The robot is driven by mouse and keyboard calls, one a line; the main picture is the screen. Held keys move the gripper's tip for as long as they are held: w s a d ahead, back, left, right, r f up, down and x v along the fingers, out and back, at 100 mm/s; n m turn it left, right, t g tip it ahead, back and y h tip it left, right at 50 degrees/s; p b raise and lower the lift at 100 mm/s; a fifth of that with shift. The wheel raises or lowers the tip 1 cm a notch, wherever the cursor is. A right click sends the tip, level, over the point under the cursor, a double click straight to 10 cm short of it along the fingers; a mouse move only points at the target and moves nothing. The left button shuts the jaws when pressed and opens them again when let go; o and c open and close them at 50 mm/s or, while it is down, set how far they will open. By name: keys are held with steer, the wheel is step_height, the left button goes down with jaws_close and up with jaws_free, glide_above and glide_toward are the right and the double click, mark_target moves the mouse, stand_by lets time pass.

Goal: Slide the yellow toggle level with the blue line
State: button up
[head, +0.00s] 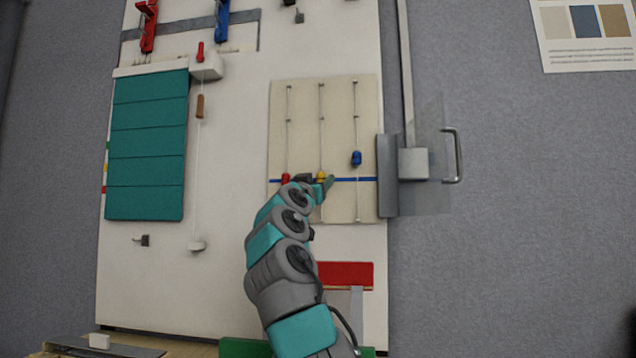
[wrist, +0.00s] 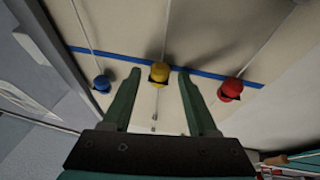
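The yellow toggle (head: 321,176) sits on the middle cord of a cream panel (head: 347,207), overlapping the blue line (head: 352,179) or just above it. In the wrist view the yellow toggle (wrist: 159,73) covers part of the blue line (wrist: 215,77); its exact offset is hard to tell. My gripper (head: 319,183) is at the panel by the toggle, partly hidden by my arm. In the wrist view my gripper (wrist: 160,74) is open, one finger on each side of the toggle, with visible gaps.
The red toggle (head: 285,178) is on the left cord near the line. The blue toggle (head: 356,158) is on the right cord above it. A clear sliding door with a handle (head: 457,155) stands right of the panel. A teal blind (head: 147,145) hangs to the left.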

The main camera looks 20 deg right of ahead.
steer(key=b+v, duration=0.4)
steer(key=v, duration=0.3)
steer(key=shift+s+a+f, duration=0.2)
steer(key=shift+a+f, duration=0.05)
stand_by(0.7)
